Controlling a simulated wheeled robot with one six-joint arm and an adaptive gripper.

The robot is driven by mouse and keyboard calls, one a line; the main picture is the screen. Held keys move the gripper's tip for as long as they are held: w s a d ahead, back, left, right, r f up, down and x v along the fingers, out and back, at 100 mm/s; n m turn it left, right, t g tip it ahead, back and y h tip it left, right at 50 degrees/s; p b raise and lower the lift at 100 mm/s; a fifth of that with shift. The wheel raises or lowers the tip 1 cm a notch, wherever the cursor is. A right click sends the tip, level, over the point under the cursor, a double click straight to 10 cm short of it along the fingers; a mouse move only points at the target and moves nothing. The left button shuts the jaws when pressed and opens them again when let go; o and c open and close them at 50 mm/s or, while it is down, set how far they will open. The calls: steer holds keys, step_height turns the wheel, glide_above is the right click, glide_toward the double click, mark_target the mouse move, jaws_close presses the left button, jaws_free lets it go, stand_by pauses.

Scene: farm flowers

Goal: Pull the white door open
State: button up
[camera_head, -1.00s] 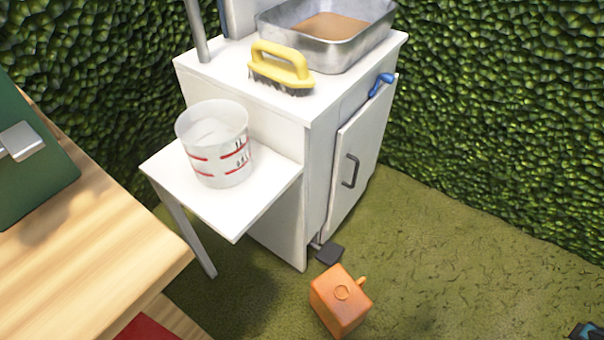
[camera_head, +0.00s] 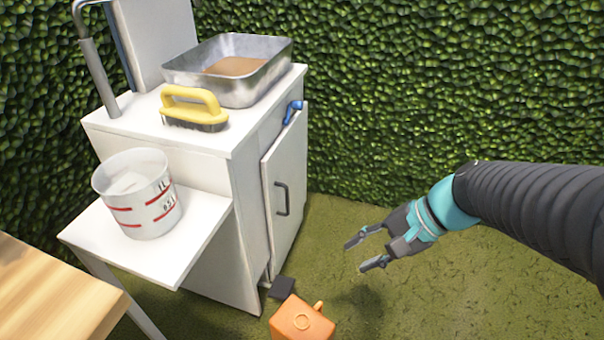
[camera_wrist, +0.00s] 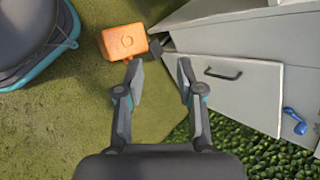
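The white door (camera_head: 286,185) is on the right side of the white cabinet (camera_head: 215,160). It stands slightly out from the cabinet front. A dark grey bar handle (camera_head: 282,198) is on it. In the wrist view the door (camera_wrist: 240,90) and its handle (camera_wrist: 223,75) lie ahead and to the right of the fingers. My gripper (camera_head: 362,254) is open and empty, to the right of the door and apart from it. The wrist view shows its two fingers (camera_wrist: 158,75) spread, with bare ground between them. A blue lever (camera_head: 293,112) sits at the door's top edge.
An orange box-shaped object (camera_head: 302,320) is on the ground before the cabinet, near a dark pedal (camera_head: 282,287). A metal tray (camera_head: 262,85), yellow brush (camera_head: 193,105) and measuring bucket (camera_head: 140,195) stand on the cabinet and its shelf. Green hedge (camera_head: 420,90) lies behind.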

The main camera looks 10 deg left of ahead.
steer(key=w+a+f+m+t+y+b, duration=0.25)
steer(key=w+a+f+m+y, duration=0.25)
steer(key=w+f+m, duration=0.4)
steer(key=w+a+f+m+t+y+b, duration=0.2)
steer(key=w+a+f+m+t+y, duration=0.25)
steer(key=w, duration=0.75)
steer(key=m+g, duration=0.1)
steer(key=m, duration=0.1)
glide_above(288, 212)
steer(key=shift+w+a+f, duration=0.1)
steer(key=shift+w+f, duration=0.05)
steer(key=shift+f, duration=0.3)
steer(key=shift+w+a+f, duration=0.1)
steer(key=shift+w+f, duration=0.05)
steer(key=shift+f, duration=0.25)
jaws_close()
